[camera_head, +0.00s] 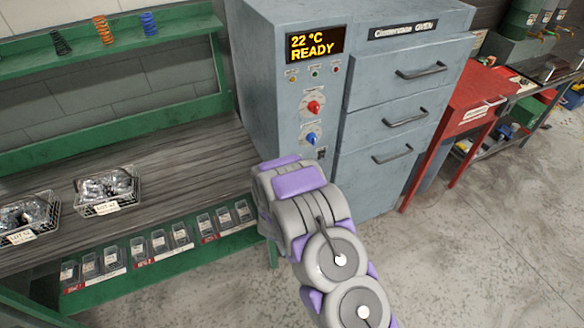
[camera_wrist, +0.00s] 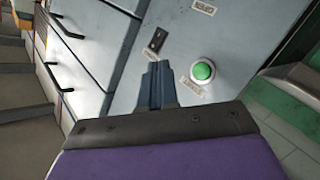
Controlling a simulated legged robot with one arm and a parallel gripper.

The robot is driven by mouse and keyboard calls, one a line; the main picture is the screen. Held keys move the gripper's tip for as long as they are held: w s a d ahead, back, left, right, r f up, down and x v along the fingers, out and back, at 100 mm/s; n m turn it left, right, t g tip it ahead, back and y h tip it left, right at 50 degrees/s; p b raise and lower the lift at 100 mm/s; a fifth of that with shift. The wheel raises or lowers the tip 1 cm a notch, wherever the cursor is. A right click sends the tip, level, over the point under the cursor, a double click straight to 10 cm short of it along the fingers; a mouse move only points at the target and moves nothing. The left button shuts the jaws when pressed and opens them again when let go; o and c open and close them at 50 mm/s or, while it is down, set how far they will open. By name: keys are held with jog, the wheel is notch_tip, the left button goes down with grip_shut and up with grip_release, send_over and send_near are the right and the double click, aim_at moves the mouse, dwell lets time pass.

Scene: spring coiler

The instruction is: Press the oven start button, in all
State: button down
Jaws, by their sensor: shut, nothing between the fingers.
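The grey-blue oven (camera_head: 270,60) stands in the middle of the head view. Its display (camera_head: 315,44) reads "22 °C READY". A red knob (camera_head: 313,107) and a blue knob (camera_head: 312,138) sit below it on the panel. In the wrist view a round green button (camera_wrist: 203,71) with a white rim is on a grey-blue panel. The small label beside it is too blurred to read. My gripper (camera_wrist: 159,70) is shut and empty, its tips just left of the button in the picture. In the head view my arm hides the gripper and the lower panel.
In the wrist view a dark switch plate (camera_wrist: 155,41) sits beyond my fingertips. The oven drawers (camera_head: 400,110) have bar handles (camera_head: 405,117). A bench (camera_head: 50,170) with wire baskets (camera_head: 108,190) stands left, and a red table (camera_head: 470,105) right. The front floor is clear.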

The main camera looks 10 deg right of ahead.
jog(key=shift+s+f+n+t+h, duration=0.4)
jog(key=shift+s+f+n+t, duration=0.1)
jog(key=shift+s+n+t, duration=0.25)
jog(key=shift+s+f+n+t+h, duration=0.45)
jog(key=shift+s+t, duration=0.1)
jog(key=shift+s, duration=0.25)
jog(key=w+a+b, duration=0.1)
jog(key=w+a, duration=0.2)
jog(key=w, duration=0.5)
jog(key=shift+w, duration=0.2)
dwell(1.4)
jog(key=shift+w, duration=0.3)
